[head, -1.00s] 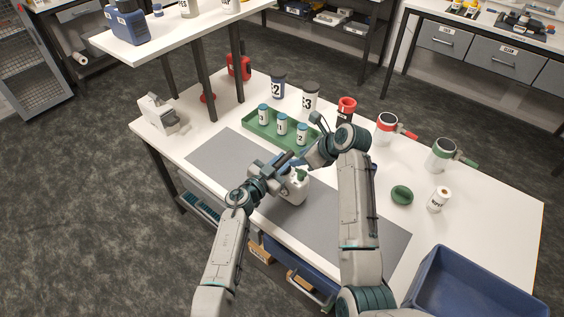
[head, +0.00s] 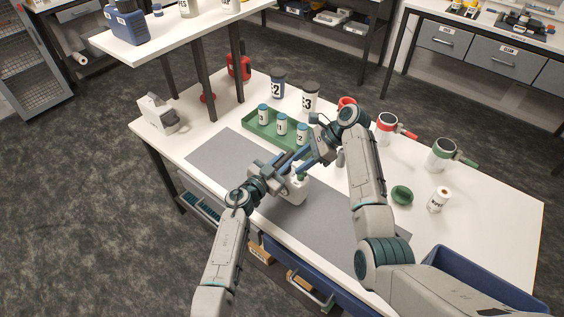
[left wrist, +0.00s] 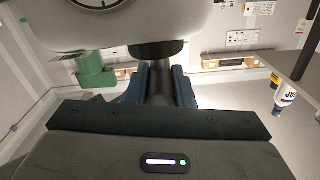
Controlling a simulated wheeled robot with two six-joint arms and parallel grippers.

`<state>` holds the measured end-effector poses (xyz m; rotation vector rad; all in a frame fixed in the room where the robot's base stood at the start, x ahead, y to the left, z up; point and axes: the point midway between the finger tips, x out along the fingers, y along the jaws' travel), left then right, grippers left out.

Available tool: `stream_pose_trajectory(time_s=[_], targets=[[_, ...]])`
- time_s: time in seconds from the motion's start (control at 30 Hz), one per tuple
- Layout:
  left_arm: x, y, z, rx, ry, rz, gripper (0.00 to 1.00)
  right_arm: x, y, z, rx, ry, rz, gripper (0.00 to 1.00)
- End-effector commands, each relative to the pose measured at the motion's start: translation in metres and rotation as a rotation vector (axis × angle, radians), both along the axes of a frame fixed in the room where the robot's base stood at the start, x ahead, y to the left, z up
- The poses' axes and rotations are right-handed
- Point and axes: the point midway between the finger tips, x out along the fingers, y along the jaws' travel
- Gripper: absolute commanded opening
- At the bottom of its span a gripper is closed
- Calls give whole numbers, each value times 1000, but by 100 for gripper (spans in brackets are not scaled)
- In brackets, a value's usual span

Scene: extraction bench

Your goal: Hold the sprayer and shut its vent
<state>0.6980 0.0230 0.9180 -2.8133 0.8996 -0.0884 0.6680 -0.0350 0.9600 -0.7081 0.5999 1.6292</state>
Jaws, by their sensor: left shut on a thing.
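The sprayer is a small white bottle (head: 294,191) with a green part on top, standing on the grey mat. My left gripper (head: 284,168) reaches it from the left at its top. In the left wrist view, the left fingers (left wrist: 158,86) are shut on a dark neck beneath the sprayer's white body (left wrist: 150,20). A green part (left wrist: 92,70) shows beside them. My right gripper (head: 302,158) is just above and behind the sprayer, close to the left gripper. Its finger opening is too small to tell. The vent cannot be made out.
A green tray (head: 258,142) with several small bottles stands behind the sprayer. A blue bin (head: 480,280) is at front right. The grey mat (head: 222,160) is clear at left.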

Motion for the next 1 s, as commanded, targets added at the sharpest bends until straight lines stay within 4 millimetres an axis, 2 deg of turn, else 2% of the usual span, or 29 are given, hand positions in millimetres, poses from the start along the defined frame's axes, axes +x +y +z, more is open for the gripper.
stream_pose_trajectory(time_s=[0.17, 0.6, 0.8, 1.0], targets=[[0, 0, -1, 1, 1, 0, 0, -1, 1, 0, 1, -1, -166, 36], [0, 0, -1, 1, 1, 0, 0, -1, 2, 1, 2, -1, -750, 36], [0, 0, 0, 0, 0, 0, 0, 0, 0, -36, -2, 3, -756, 36], [0, 0, 0, 0, 0, 0, 0, 0, 0, -49, -1, 0, -754, 36]])
